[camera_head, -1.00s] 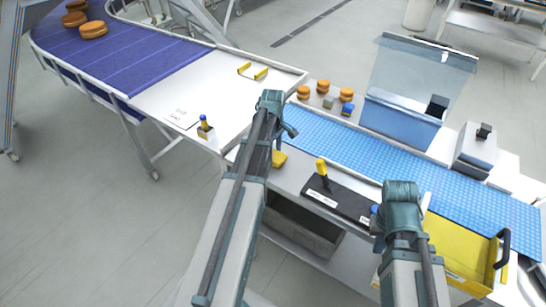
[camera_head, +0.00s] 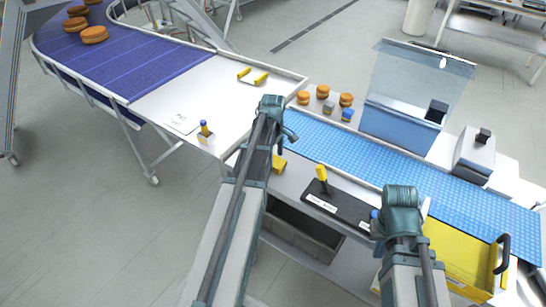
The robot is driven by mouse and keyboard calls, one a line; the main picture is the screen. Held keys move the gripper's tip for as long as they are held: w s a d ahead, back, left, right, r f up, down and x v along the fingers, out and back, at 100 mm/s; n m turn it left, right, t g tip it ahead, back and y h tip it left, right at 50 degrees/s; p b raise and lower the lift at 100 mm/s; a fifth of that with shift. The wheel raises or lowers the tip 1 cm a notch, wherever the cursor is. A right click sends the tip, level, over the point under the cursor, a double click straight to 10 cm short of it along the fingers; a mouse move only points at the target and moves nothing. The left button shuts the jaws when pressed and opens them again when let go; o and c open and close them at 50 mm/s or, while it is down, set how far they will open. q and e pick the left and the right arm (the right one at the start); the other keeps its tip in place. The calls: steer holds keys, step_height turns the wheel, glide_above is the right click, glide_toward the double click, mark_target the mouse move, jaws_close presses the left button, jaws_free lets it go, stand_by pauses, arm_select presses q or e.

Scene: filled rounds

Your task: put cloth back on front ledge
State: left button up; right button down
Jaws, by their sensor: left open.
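A small yellow piece, which looks like the cloth (camera_head: 278,165), lies at the left end of the grey front ledge (camera_head: 296,178), before the blue belt. My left gripper (camera_head: 280,145) is open just above and behind it. The fingertips are small and partly hidden by my wrist, so I cannot tell whether they touch the cloth. My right gripper (camera_head: 379,240) is low near the right end of the black labelled plate, beside the yellow bin. Its fingers are mostly hidden by my own wrist.
A black plate (camera_head: 340,205) with a yellow-handled tool (camera_head: 322,174) lies on the ledge. A yellow bin (camera_head: 462,257) stands at the right. The blue belt (camera_head: 350,150) is bare. A blue-topped holder (camera_head: 205,132) stands on the white table to the left.

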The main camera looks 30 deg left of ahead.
step_height(320, 180, up, 12)
steer(key=p, duration=1.1)
steer(key=shift+f, duration=0.15)
